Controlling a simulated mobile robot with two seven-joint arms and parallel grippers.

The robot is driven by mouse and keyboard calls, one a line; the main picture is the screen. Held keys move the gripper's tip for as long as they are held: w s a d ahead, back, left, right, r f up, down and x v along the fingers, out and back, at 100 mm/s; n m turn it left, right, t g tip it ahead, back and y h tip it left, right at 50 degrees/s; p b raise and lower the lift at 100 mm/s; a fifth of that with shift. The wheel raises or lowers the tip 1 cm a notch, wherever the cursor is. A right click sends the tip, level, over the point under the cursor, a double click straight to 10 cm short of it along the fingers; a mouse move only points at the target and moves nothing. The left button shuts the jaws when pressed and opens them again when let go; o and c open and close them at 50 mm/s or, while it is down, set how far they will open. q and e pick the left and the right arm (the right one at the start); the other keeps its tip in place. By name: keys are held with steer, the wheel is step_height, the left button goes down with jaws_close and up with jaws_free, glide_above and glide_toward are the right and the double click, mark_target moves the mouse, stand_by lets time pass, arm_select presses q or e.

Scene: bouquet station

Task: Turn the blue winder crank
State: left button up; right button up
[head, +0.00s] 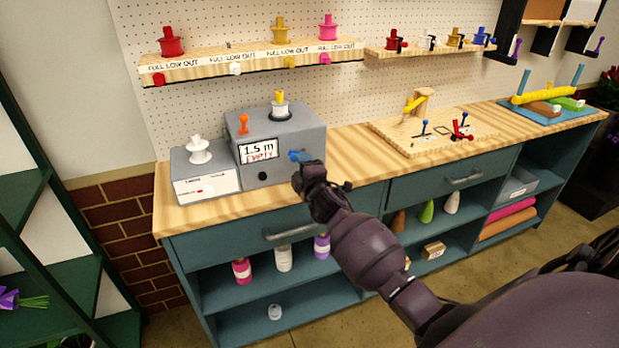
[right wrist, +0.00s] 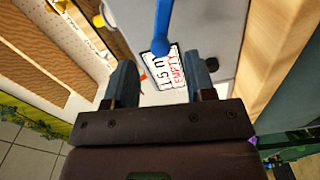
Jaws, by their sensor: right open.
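The blue winder crank (head: 299,156) sticks out from the front of a grey winder box (head: 300,139), right of a display reading "1.5 m EMPTY" (head: 259,151). My right gripper (head: 304,174) is at the front of the box, just below and beside the crank in the head view. In the right wrist view the open gripper (right wrist: 161,78) has a dark finger on each side, with nothing between the tips. The blue crank (right wrist: 162,32) shows beyond and between the fingers, apart from both. My left gripper is out of view.
A smaller grey box with a white spool (head: 199,150) stands left of the winder. A wooden board with small levers (head: 430,130) lies farther right. The counter edge runs beneath my right arm.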

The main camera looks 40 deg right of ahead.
steer(key=shift+v, duration=3)
